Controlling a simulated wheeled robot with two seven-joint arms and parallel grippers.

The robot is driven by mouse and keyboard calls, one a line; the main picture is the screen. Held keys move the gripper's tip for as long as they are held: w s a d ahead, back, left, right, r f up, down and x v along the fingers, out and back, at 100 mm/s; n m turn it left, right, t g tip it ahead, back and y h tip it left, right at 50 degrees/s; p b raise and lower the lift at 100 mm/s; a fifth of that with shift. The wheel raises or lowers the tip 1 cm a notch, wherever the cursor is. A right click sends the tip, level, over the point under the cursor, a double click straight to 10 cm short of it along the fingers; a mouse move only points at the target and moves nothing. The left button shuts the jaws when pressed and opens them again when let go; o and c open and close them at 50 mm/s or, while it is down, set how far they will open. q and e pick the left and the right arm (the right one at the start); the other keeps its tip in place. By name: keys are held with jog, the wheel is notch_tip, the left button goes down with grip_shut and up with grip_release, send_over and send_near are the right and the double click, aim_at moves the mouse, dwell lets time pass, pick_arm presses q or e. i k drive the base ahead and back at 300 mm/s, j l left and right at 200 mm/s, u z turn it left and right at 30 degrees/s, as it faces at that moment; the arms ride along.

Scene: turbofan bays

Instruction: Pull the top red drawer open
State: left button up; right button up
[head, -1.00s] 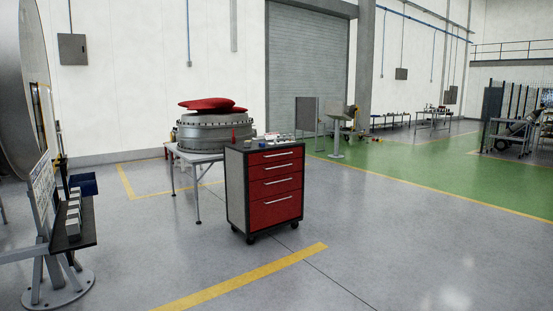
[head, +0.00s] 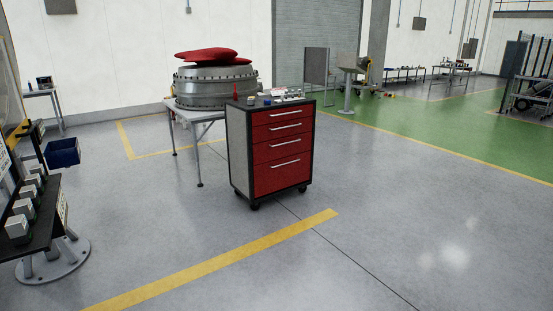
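The top red drawer (head: 275,118) is in a dark-framed tool cabinet on casters near the middle of the head view. It looks closed, flush with the drawers below, and has a pale horizontal handle (head: 286,114). Several red drawers sit under it, also closed. The cabinet's top (head: 243,105) holds small items, among them a red upright one. The cabinet stands some distance ahead across the floor. Neither of my grippers shows in this view.
A table (head: 203,114) with a large round metal engine part (head: 213,88) stands behind the cabinet. A black rack with metal blocks (head: 42,222) is at the near left, with a blue bin (head: 62,153) behind it. The floor (head: 400,225) before and right of the cabinet is clear.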

aim_at(262, 118)
jog(key=i+z, duration=0.2)
jog(key=i, duration=2.6)
jog(key=i+u, duration=0.1)
jog(key=i, duration=0.4)
jog(key=i+l+u, duration=0.1)
jog(key=i, duration=0.4)
jog(key=i+l, duration=0.15)
jog(key=i, duration=0.35)
jog(key=i+l+u, duration=0.15)
jog(key=i, duration=0.35)
jog(key=i+l+u, duration=0.1)
jog(key=i, duration=0.4)
jog(key=i+l+u, duration=0.1)
jog(key=i+l, duration=0.2)
jog(key=i, duration=0.15)
